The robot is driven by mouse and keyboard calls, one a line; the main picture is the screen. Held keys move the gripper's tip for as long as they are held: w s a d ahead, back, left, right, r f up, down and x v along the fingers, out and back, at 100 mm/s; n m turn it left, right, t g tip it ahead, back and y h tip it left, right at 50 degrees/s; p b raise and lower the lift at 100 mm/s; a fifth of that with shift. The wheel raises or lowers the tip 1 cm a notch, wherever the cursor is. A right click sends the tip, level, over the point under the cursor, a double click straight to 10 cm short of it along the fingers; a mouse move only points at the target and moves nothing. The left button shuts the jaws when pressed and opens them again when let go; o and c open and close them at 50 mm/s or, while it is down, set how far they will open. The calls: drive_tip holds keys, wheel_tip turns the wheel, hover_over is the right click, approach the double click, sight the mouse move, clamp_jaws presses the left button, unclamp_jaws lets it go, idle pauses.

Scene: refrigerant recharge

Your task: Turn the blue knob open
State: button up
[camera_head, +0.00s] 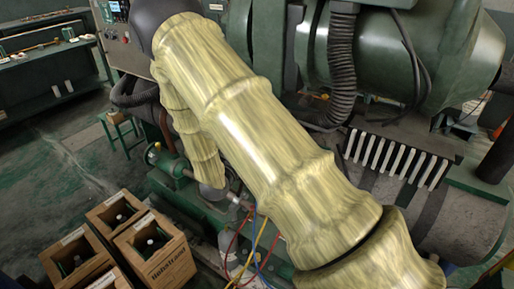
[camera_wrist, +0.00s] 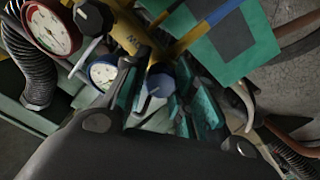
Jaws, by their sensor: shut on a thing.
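The blue knob (camera_wrist: 160,84) shows near the middle of the wrist view, dark blue and partly hidden by my fingers. It sits below a yellow manifold body (camera_wrist: 128,35) that carries two round gauges. My gripper (camera_wrist: 166,88) reaches up from the bottom of the wrist view, its dark fingers with teal pads on either side of the knob. It is shut on the knob. How far the knob is turned cannot be told. In the head view my pale arm hides the gripper and the knob.
A large red-and-white gauge (camera_wrist: 52,29) and a smaller gauge (camera_wrist: 103,73) stand left of the knob. A ribbed hose (camera_wrist: 35,78) runs at far left. In the head view, wooden crates (camera_head: 155,250) stand at lower left, and green machinery (camera_head: 400,50) fills the right.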

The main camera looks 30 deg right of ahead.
drive_tip(key=shift+f+n, duration=0.1)
drive_tip(key=shift+n, duration=1.8)
drive_tip(key=o, duration=1)
drive_tip(key=shift+o, duration=0.2)
drive_tip(key=v, duration=1.2)
